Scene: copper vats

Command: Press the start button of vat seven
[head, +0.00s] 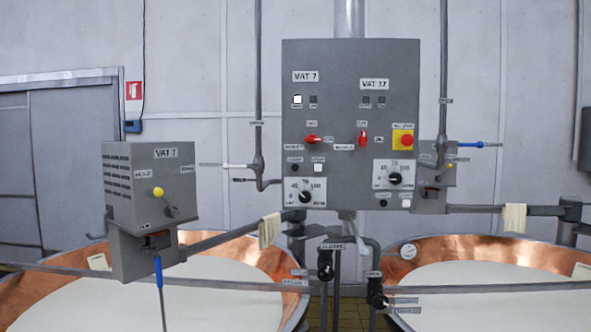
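A grey control panel (350,75) hangs at the centre of the head view, with a VAT 7 column on its left and a VAT 17 or similar column on its right. Under the VAT 7 label (305,76) are a lit white lamp (297,99) and a dark lamp (313,101). Below are a red rotary switch (312,139), a black push button (295,167), a white push button (318,167) and a dial (305,197). The small labels are too blurred to tell which button is start. My gripper is not in view.
The other column has its own red switch (363,138), a red stop button on yellow (406,141), and black and white buttons. A VAT 7 box (150,200) stands at the left. Copper vats (250,255) (520,249), rails and valves (325,266) lie below the panel.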

